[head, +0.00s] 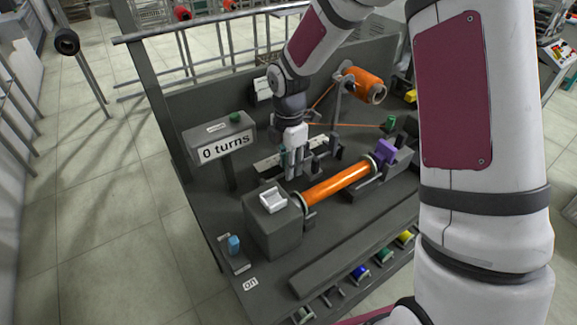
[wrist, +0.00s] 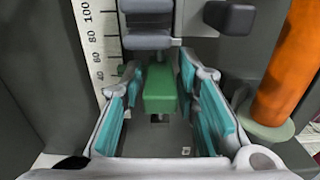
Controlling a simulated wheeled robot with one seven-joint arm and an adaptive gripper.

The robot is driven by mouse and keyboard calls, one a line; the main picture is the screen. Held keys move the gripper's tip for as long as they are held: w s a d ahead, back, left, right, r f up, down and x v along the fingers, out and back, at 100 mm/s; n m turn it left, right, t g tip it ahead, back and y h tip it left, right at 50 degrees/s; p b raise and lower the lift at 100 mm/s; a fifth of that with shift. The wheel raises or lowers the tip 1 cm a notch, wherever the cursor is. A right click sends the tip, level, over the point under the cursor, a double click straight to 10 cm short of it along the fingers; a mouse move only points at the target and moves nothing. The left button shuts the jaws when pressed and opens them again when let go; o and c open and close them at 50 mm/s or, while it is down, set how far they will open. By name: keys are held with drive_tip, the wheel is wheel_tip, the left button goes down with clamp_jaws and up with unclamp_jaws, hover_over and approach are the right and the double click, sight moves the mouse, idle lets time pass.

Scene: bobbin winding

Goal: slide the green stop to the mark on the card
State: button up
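The green stop (wrist: 160,90) is a small green block beside a white scale (wrist: 97,45) with numbers up to 100. In the wrist view my gripper (wrist: 162,82) has its teal-padded fingers on both sides of the stop. A narrow gap shows on the right; on the left the finger is very near, and contact is unclear. In the head view my gripper (head: 291,163) reaches down to the white scale (head: 268,164), and the stop is hard to make out behind the fingers. A white item (head: 262,89) on the back panel may be the card; no mark is readable.
An orange bobbin (head: 337,184) lies right of my gripper, held near a purple block (head: 385,151). An orange spool (head: 364,86) stands behind. A grey box with a white switch (head: 273,200) stands in front. The counter (head: 223,148) reads 0 turns.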

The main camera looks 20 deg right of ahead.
drive_tip(key=shift+f, duration=0.55)
clamp_jaws()
drive_tip(key=shift+s+a, duration=0.1)
drive_tip(key=shift+a, duration=0.25)
unclamp_jaws()
drive_tip(key=shift+r, duration=0.1)
wheel_tip(320, 180, up, 12)
drive_tip(key=shift+f, duration=0.1)
